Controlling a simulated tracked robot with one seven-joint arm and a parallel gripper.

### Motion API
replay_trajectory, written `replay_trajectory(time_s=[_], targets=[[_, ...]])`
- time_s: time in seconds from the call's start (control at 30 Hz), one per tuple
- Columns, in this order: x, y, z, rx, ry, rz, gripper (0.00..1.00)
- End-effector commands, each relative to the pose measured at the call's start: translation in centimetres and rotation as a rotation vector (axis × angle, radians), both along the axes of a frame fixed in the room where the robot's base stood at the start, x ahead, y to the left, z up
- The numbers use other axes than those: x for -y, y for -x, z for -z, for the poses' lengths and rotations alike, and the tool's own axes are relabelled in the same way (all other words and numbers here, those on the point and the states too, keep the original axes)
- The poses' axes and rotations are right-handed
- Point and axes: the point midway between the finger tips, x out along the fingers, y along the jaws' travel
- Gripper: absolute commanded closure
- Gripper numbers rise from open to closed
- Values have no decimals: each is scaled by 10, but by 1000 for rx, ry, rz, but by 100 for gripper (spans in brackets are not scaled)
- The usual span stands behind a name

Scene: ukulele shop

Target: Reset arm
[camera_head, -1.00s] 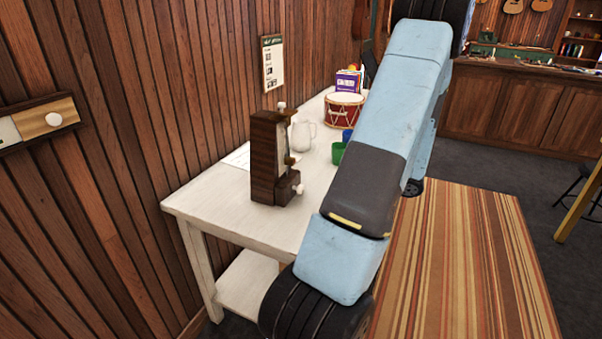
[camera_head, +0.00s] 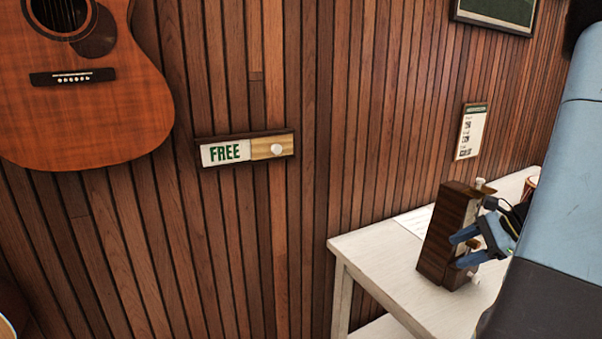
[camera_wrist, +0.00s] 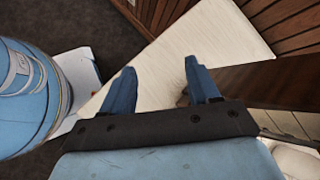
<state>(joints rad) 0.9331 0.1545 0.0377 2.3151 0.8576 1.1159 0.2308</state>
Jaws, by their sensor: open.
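My gripper (camera_head: 457,250) shows at the right of the head view, in front of a dark wooden metronome (camera_head: 438,252) on a white table (camera_head: 372,256). Its two blue fingers point left, toward the metronome; I cannot tell whether they touch it. In the wrist view the fingers (camera_wrist: 160,78) stand apart with nothing clearly held between them. The metronome's dark wood (camera_wrist: 275,85) is just right of the right finger there. My blue arm fills the right edge of the head view and hides part of the table.
A sliding sign (camera_head: 247,149) reading FREE, with a white knob, is on the plank wall. A guitar (camera_head: 85,95) hangs at upper left. A paper sheet (camera_head: 414,220) lies behind the metronome. A notice (camera_head: 471,131) hangs above the table.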

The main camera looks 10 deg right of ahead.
Motion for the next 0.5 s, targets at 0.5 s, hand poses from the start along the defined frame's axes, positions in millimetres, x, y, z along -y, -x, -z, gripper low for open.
replay_trajectory(time_s=[0.5], targets=[[-130,29,-73,126,501,-638,40]])
